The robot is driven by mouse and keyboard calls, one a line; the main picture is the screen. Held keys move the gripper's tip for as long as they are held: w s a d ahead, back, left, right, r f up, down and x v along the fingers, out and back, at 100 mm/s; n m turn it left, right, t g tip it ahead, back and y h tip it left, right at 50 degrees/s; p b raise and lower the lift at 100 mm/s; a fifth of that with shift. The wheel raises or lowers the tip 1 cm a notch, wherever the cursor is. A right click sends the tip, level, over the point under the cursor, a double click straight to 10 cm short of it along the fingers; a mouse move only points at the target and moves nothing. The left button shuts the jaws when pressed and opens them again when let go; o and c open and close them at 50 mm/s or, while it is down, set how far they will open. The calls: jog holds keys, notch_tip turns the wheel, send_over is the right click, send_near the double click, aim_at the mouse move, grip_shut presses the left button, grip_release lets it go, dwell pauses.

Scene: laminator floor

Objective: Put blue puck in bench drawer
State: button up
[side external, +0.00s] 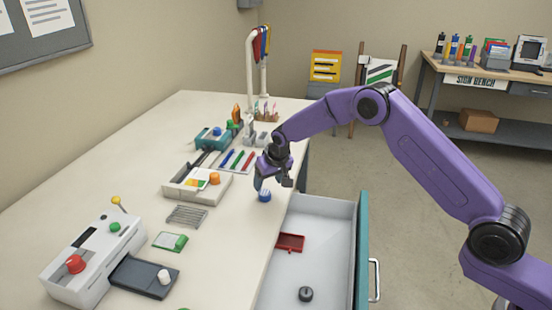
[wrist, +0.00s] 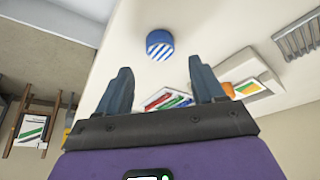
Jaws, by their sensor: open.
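The blue puck (side external: 264,196) stands on the cream bench top near its right edge, beside the open drawer. In the wrist view the puck (wrist: 159,45) shows blue with a blue-and-white striped face, beyond the fingertips. My gripper (side external: 269,183) is close to the puck, pointing down. In the wrist view my gripper (wrist: 161,76) has its fingers apart with nothing between them. The bench drawer (side external: 330,207) is pulled out, with a grey inside and a teal front. A red tray (side external: 290,242) and a dark round knob-like piece (side external: 306,294) lie in it.
A beige device (side external: 197,186) with an orange knob, colored pens (side external: 238,160) and a vent-like grate (side external: 187,216) are left of the puck. A white machine (side external: 80,262) with a red knob stands at front left. The drawer has free floor around its contents.

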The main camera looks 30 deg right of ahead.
jog(key=v, duration=1.1)
jog(key=shift+r, duration=0.25)
jog(key=s+a+r+n+g, duration=0.1)
jog(key=s+a+r+n, duration=0.2)
jog(key=s, duration=0.8)
jog(key=s+d+n+g, duration=0.1)
jog(key=s+d+n, duration=0.1)
jog(key=s, duration=0.9)
jog(key=s+d+r+n+g, duration=0.1)
jog(key=s+d+n, duration=0.2)
jog(key=s, duration=0.9)
jog(key=shift+r+n+y, duration=0.35)
jog(key=shift+n+y, duration=0.05)
jog(key=shift+n, duration=0.2)
jog(key=shift+o, duration=0.5)
jog(key=s+d+n, duration=0.1)
jog(key=s+d, duration=0.2)
jog(key=s, duration=0.3)
jog(key=s+d+f+n+g, duration=0.1)
jog(key=s+d+n, duration=0.1)
jog(key=s+d, duration=0.2)
jog(key=s, duration=0.2)
jog(key=shift+s+d+f, duration=0.2)
jog(key=shift+s+d, duration=0.05)
jog(key=shift+s, duration=0.15)
jog(key=shift+a, duration=0.1)
